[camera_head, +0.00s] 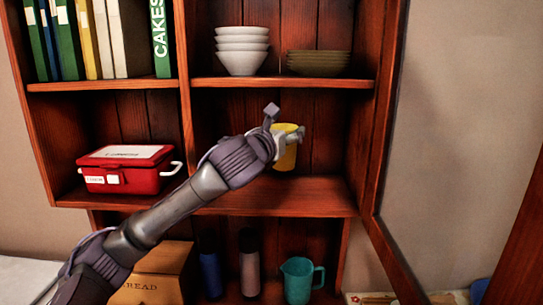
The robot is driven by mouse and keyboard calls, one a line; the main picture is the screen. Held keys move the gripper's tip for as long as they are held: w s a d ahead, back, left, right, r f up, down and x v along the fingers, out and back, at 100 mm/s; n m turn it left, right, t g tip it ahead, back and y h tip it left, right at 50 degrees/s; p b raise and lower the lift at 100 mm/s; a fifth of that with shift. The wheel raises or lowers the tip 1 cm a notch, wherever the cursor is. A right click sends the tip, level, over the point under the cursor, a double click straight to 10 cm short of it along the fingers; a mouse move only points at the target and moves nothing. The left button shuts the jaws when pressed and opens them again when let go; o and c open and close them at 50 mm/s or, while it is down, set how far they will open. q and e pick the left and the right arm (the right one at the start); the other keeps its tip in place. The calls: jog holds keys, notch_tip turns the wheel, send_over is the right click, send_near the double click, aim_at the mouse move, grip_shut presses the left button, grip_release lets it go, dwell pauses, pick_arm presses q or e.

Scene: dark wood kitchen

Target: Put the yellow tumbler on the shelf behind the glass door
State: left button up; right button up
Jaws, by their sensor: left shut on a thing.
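The yellow tumbler (287,155) is upright in the lower right opening of the wall cabinet. My left gripper (288,134) reaches in from the lower left and is shut on the tumbler, hiding part of its upper side. The tumbler's base appears close to the shelf board (290,196); I cannot tell whether it touches. The glass door (455,130) stands open on the right side of the cabinet. My right gripper is not in view.
White bowls (242,50) and dark plates (318,62) stand on the shelf above. A red box (125,168) and books (85,40) fill the left compartments. The shelf around the tumbler looks clear.

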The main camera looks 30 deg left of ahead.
pick_arm(q)
jog(key=a+f, duration=0.1)
jog(key=f, duration=0.1)
jog(key=a+f, duration=0.1)
jog(key=f, duration=0.1)
jog(key=a+f, duration=0.1)
jog(key=f, duration=0.1)
jog(key=shift+w+a+f, duration=0.15)
jog(key=shift+w+a, duration=0.1)
jog(key=shift+a, duration=0.15)
jog(key=shift+a+f, duration=0.1)
jog(key=shift+f, duration=0.2)
jog(key=o, duration=0.9)
jog(key=shift+o, duration=1.1)
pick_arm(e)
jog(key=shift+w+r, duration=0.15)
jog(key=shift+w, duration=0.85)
